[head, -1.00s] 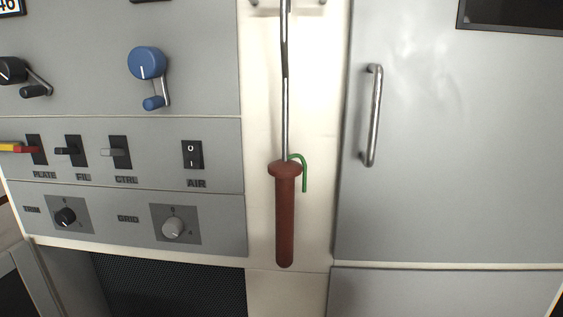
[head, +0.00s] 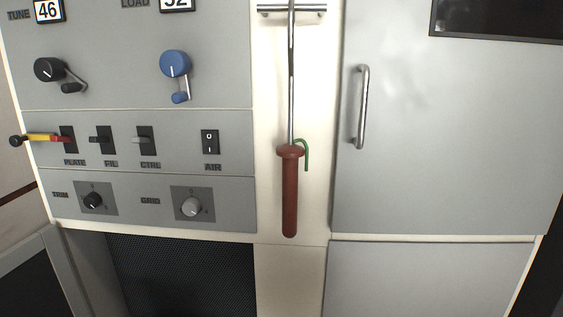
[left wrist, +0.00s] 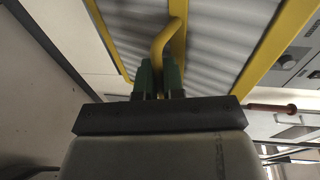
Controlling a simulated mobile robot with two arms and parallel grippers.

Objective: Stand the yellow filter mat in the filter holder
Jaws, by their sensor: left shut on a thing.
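The yellow filter mat (left wrist: 209,56) fills the top of the left wrist view, with a yellow frame, a grey ribbed face and a bent yellow handle (left wrist: 167,38). My left gripper (left wrist: 159,76) has green fingers shut on that handle, close in front of the camera. Neither the mat nor a gripper shows in the head view. I cannot make out the filter holder for certain. My right gripper is in no view.
In the head view, a grey control panel (head: 150,95) stands left, above a dark mesh grille (head: 185,270). A red-handled metal rod (head: 290,190) hangs on the cream strip. A closed grey door with a bar handle (head: 361,107) is at right.

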